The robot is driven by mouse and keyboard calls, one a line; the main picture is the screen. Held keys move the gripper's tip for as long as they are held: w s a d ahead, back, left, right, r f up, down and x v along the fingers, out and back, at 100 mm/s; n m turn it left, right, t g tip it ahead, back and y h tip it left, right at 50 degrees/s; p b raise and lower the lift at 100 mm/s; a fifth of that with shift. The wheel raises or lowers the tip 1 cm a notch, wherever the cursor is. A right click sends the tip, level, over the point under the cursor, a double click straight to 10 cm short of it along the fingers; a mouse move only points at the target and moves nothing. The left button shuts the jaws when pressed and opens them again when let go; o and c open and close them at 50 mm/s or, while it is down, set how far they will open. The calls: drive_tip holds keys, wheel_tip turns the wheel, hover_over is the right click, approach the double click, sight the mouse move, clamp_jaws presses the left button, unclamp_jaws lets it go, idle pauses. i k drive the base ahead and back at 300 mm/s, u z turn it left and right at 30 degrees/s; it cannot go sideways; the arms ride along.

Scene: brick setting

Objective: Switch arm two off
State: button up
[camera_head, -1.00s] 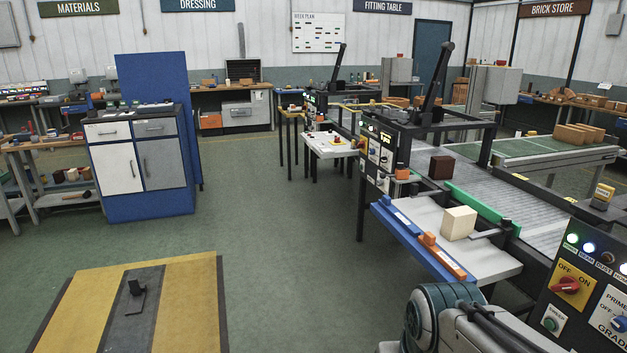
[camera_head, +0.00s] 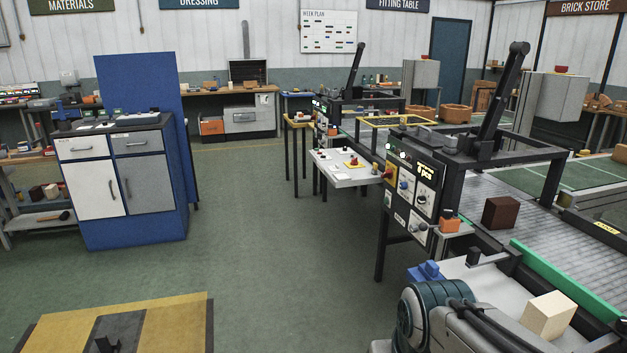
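A black control panel (camera_head: 414,190) with a lit display, dials and a switch in red and yellow stands on the near machine, right of centre. A black lever-like arm (camera_head: 503,92) rises above that machine. A farther machine has a similar panel (camera_head: 322,122), small and partly hidden, with another black arm (camera_head: 351,72) above it. I cannot read which one is marked two, nor the switch positions. My gripper is not in view; only a teal and grey part of my arm shows at the bottom right.
A white side table (camera_head: 345,168) with small controls juts out between the machines. A brown block (camera_head: 500,213) lies on the near conveyor and a cream block (camera_head: 548,315) at the lower right. A blue cabinet (camera_head: 133,215) stands left. The green floor (camera_head: 270,250) between is clear.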

sight(388, 174)
drive_tip(key=z, duration=0.1)
drive_tip(key=i, duration=2.9)
drive_tip(key=z, duration=0.15)
